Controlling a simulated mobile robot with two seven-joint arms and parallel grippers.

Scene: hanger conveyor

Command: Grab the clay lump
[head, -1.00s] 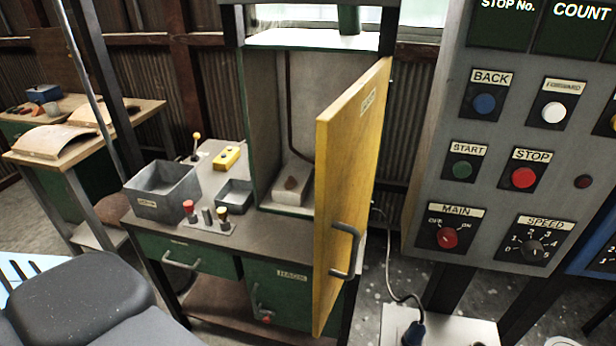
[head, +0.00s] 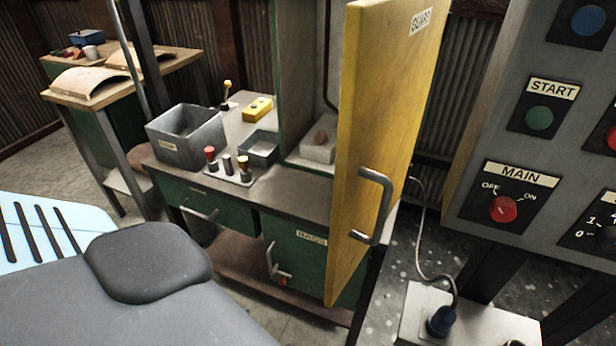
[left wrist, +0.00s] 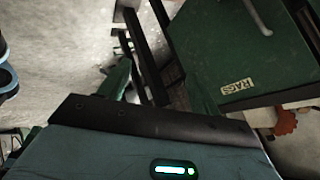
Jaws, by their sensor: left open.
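The clay lump (head: 320,137) is a small brown lump in the head view. It sits in a pale open box (head: 318,153) on the floor of the tall cabinet bay. The yellow guard door (head: 375,150) stands open just right of it. My left gripper (left wrist: 158,72) shows in the left wrist view, with its two dark green fingers apart and nothing between them. It is near the green RAGS cabinet front (left wrist: 230,60). The lump is not visible in that view. In the head view my arm shows at lower left, but no fingers are seen. My right gripper is not in view.
On the bench are a grey bin (head: 188,140), a small grey tray (head: 262,150), a yellow block (head: 257,108) and upright knobs (head: 243,165). A control panel (head: 535,150) stands right. A grey box with a cable plug (head: 440,320) is below it.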

